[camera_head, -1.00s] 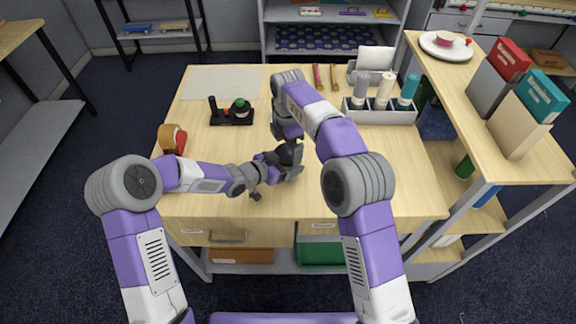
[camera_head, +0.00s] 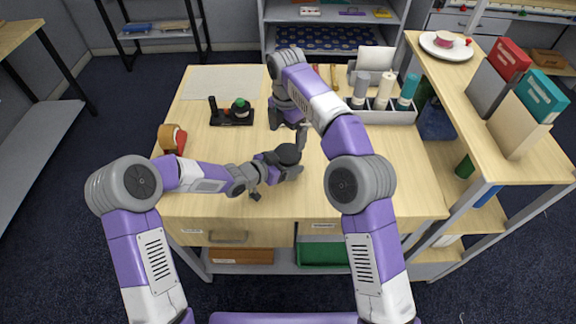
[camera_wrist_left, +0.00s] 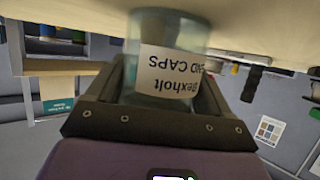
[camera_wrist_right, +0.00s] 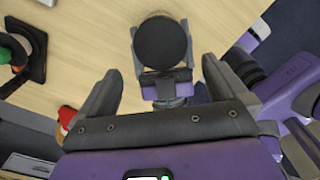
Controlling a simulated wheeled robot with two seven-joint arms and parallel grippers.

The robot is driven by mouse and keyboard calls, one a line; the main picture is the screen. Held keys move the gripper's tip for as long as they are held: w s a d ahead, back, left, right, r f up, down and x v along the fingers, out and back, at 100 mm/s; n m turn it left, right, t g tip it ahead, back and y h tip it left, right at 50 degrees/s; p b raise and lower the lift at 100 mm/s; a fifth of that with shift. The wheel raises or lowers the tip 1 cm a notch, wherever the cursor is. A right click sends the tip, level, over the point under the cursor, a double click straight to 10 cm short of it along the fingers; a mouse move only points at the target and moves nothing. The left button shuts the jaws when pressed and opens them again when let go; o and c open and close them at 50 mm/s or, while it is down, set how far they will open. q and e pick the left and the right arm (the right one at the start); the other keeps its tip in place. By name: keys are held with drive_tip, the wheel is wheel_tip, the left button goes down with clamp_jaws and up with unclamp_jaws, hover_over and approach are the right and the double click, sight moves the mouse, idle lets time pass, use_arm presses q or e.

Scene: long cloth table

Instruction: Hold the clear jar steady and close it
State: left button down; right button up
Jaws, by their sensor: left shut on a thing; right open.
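The clear jar (camera_wrist_left: 170,75), with a white printed label, sits between the fingers of my left gripper (camera_wrist_left: 168,70). In the head view my left gripper (camera_head: 288,172) is shut on it at the table's front middle; the jar's body is mostly hidden there. A round black lid (camera_head: 289,153) covers the jar's top, and it shows from above in the right wrist view (camera_wrist_right: 162,42). Whether it is fully tight cannot be told. In the head view the right gripper (camera_head: 292,125) is above and behind the jar.
A tape dispenser (camera_head: 173,138) stands at the table's left edge. A black stand (camera_head: 232,116) with a green-topped item is behind it. A grey organiser (camera_head: 380,114) with bottles is at the back right.

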sight(288, 153)
drive_tip(key=shift+d+r+n, duration=0.15)
drive_tip(key=shift+r+n, duration=0.15)
drive_tip(key=shift+r, duration=0.05)
drive_tip(key=shift+f, duration=4)
drive_tip(key=shift+c, duration=0.3)
drive_tip(key=c, duration=0.8)
drive_tip(key=m, duration=0.3)
drive_tip(key=shift+c, duration=0.2)
